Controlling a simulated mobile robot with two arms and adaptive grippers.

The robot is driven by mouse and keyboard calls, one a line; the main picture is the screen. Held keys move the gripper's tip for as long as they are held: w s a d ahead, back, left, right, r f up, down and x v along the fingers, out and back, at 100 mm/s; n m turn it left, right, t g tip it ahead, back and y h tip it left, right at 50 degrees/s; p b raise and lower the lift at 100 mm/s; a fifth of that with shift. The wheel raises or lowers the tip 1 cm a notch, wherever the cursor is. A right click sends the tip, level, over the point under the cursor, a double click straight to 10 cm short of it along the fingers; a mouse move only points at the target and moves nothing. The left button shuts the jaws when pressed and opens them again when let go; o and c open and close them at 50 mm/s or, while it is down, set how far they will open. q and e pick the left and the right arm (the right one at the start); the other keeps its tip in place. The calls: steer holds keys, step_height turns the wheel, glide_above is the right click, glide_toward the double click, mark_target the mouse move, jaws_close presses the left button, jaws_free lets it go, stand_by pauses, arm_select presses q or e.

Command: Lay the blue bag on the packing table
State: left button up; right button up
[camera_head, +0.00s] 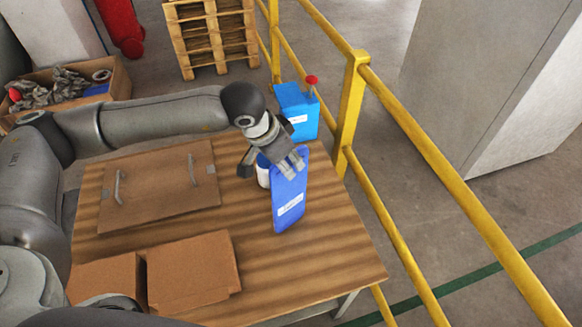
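The blue bag (289,197) is a flat, deep blue pouch with a white label. It is upright and slightly tilted over the right part of the wooden packing table (335,255). My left gripper (288,162) reaches in from the left, its grey fingers closed at the bag's upper edge. I cannot tell whether the bag's lower end touches the tabletop. A white bottle-like item (263,174) shows partly behind the bag and gripper. My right gripper is not in view.
A brown board with two handles (160,190) and a cardboard box (192,272) lie on the table. A yellow railing (350,105) runs along the right side. The table's front right is clear.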

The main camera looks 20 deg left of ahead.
arm_select(q)
steer(key=b+v, duration=0.1)
steer(key=v, duration=0.7)
steer(key=shift+s+a+r, duration=0.1)
steer(key=shift+r, duration=0.1)
